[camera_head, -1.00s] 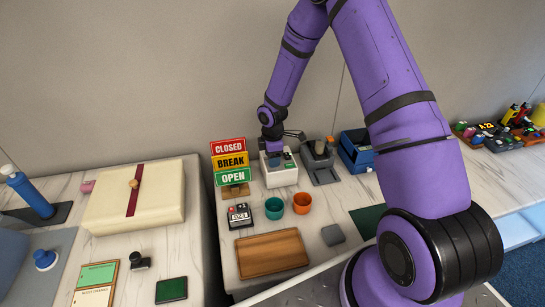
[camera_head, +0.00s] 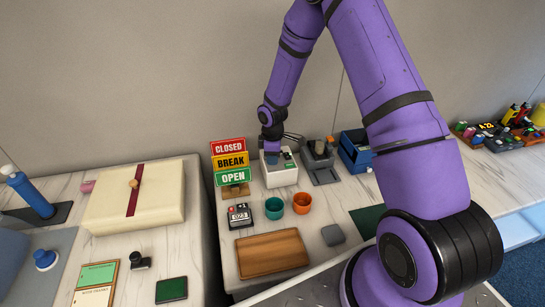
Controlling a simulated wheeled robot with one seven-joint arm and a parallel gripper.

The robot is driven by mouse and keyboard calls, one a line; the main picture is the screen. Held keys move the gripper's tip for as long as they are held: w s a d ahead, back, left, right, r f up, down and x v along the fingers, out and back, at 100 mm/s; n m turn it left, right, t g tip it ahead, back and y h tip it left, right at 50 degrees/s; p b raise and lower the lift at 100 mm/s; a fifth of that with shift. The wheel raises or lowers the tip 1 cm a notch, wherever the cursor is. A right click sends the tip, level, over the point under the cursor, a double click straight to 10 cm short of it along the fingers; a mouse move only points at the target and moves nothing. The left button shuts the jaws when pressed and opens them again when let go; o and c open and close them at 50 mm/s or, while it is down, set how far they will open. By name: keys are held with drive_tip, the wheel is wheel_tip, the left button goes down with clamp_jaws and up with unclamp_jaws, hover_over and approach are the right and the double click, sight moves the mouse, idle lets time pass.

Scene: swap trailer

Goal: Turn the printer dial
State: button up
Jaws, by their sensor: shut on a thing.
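The printer (camera_head: 279,177) is a small white box on the marble counter, just right of the sign stack. Its top carries small dark and green parts. My gripper (camera_head: 274,157) points down at the printer's top and is shut on the printer dial. The dial itself is mostly hidden by the gripper, so its angle cannot be read.
A CLOSED/BREAK/OPEN sign stack (camera_head: 231,162) stands close left of the printer. A grey device (camera_head: 319,160) and a blue box (camera_head: 356,152) stand to its right. Teal (camera_head: 302,203) and orange cups sit in front, with a wooden tray (camera_head: 272,254) nearer.

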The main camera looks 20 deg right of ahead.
drive_tip(key=m, duration=0.6)
drive_tip(key=shift+m, duration=0.4)
idle(0.4)
drive_tip(key=o, duration=0.9)
drive_tip(key=shift+o, duration=0.2)
drive_tip(key=shift+r, duration=0.1)
wheel_tip(320, 180, up, 11)
drive_tip(key=shift+f, duration=0.2)
